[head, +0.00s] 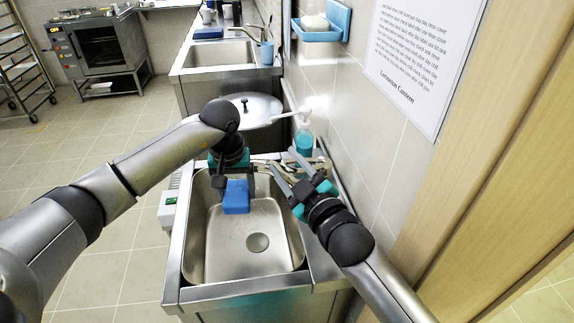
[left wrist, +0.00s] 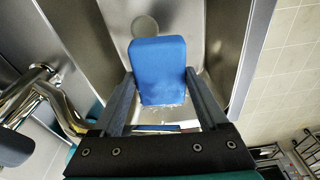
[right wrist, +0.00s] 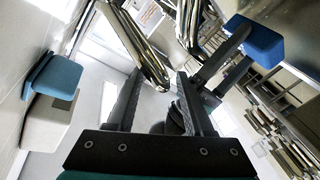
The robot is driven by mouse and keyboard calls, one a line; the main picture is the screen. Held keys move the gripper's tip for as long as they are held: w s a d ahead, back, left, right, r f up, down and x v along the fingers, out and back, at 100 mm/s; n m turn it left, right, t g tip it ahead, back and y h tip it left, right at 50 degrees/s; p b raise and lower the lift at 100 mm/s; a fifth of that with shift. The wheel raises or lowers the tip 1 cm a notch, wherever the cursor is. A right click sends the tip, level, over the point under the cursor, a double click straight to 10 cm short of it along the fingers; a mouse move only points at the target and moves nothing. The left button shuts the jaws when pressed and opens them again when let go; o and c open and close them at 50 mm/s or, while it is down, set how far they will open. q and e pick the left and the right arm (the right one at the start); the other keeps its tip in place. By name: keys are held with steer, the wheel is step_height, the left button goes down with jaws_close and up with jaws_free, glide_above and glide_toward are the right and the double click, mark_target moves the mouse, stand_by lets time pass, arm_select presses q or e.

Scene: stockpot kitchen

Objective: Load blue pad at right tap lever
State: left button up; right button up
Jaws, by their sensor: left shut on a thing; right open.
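The blue pad (head: 236,197) is a small block held over the steel sink (head: 225,245). My left gripper (head: 228,180) is shut on it; in the left wrist view the pad (left wrist: 158,70) sits between both fingers. The pad also shows in the right wrist view (right wrist: 258,40). My right gripper (head: 285,163) is open at the right rear of the sink, beside the tap. In the right wrist view a chrome tap part (right wrist: 145,50) reaches toward the space between its fingers. Whether they touch it, I cannot tell. The arms partly hide the tap levers in the head view.
A soap bottle with blue liquid (head: 303,138) stands behind the tap. A large round lid (head: 247,110) lies beyond the sink. A blue soap dish (head: 325,28) is on the tiled wall at right. The sink bowl's front, around the drain (head: 257,242), is clear.

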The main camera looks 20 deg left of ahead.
steer(key=shift+s+d, duration=0.1)
steer(key=v, duration=0.7)
stand_by(0.5)
steer(key=shift+a+f, duration=0.15)
steer(key=shift+a, duration=0.1)
steer(key=shift+x, duration=3.7)
jaws_close()
